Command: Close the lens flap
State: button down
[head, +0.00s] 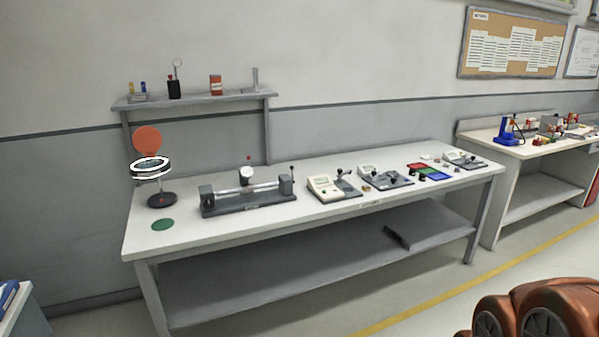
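The lens flap is an orange-red round disc (147,140). It stands raised, nearly upright, behind a ring-shaped magnifier lamp (150,167) with a bright white ring. The lamp stands on a dark round base (161,200) at the left end of the white workbench (190,238). The flap is tilted up from the back side of the lamp head and does not cover the lens. The hinge is too small to make out. My gripper is not in view.
A green disc (162,224) lies before the lamp. Right of it stand a bench gauge (248,201) and several small instruments, including a meter box (333,188). Floor before the bench is clear at centre.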

aim_at(147, 140)
jog(key=z, duration=0.05)
jog(key=i, duration=1.85)
jog(key=u, duration=1.25)
jog(key=i, duration=0.95)
jog(key=u, duration=0.95)
